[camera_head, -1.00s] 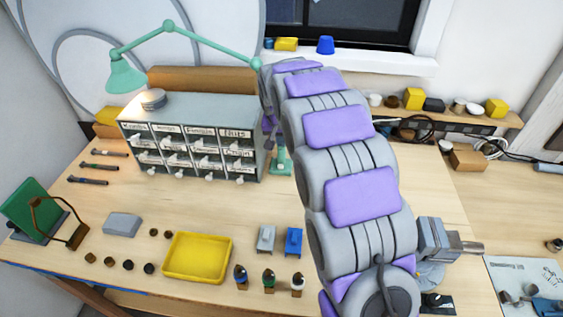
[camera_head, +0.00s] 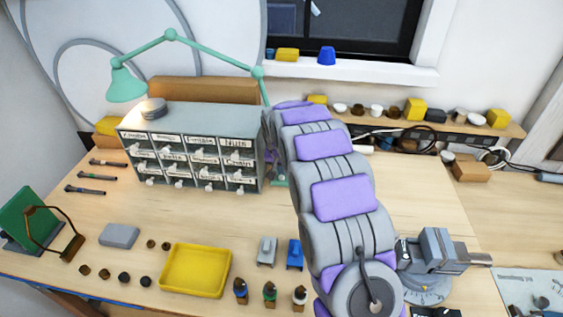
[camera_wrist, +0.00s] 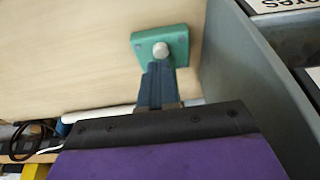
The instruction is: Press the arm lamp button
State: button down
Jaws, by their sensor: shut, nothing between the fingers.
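In the head view my own arm hides the gripper and most of the base, and the button does not show.
The grey drawer cabinet (camera_head: 192,121) stands close beside the lamp base; its side (camera_wrist: 262,85) borders the base at right in the wrist view. Cables (camera_wrist: 30,140) lie at lower left there. A yellow tray (camera_head: 193,292) and a vise (camera_head: 437,250) are farther forward on the bench.

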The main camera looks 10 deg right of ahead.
aim_at(282, 177)
jog(key=shift+w+a+f, duration=0.15)
jog(key=shift+f, duration=1.3)
